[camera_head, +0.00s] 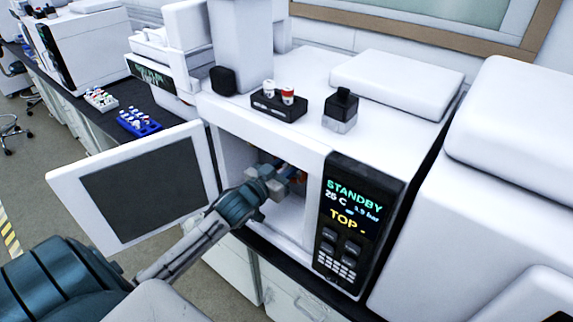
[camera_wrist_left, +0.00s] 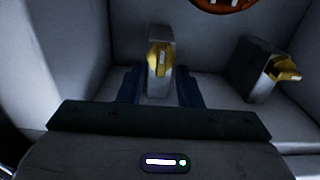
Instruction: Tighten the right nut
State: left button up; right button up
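In the left wrist view, two grey fittings with yellow nuts stand inside the oven chamber (camera_head: 290,215). The right nut (camera_wrist_left: 285,69) sits on a tilted-looking grey block at the right. The left nut (camera_wrist_left: 160,59) is on an upright grey block straight ahead. My left gripper (camera_wrist_left: 159,85) is open, its two dark fingers apart on either side of the left block in the picture, with gaps visible; I cannot tell how deep they reach. In the head view, my left gripper (camera_head: 283,181) is inside the chamber and hides the nuts. My right gripper is not in view.
The oven door (camera_head: 140,190) stands open at the left. The control panel (camera_head: 350,225) reads STANDBY, right of the opening. A round orange-red part (camera_wrist_left: 222,4) is on the chamber's back wall. A black vial holder (camera_head: 279,107) and a dark-capped bottle (camera_head: 341,108) stand on top.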

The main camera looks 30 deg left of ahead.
pick_arm(q)
jog(key=shift+c, duration=0.2)
grip_shut()
jog(key=shift+m, duration=0.3)
jog(key=shift+d+f+m+b, duration=0.2)
jog(key=shift+m+b, duration=0.8)
jog(key=shift+m, duration=1.9)
jog(key=shift+d+f+m+b, duration=0.25)
jog(key=shift+m+b, duration=0.8)
jog(key=shift+m, duration=1.85)
jog(key=shift+d+f+m+b, duration=0.2)
jog(key=shift+m+b, duration=0.8)
jog(key=shift+m, duration=1.9)
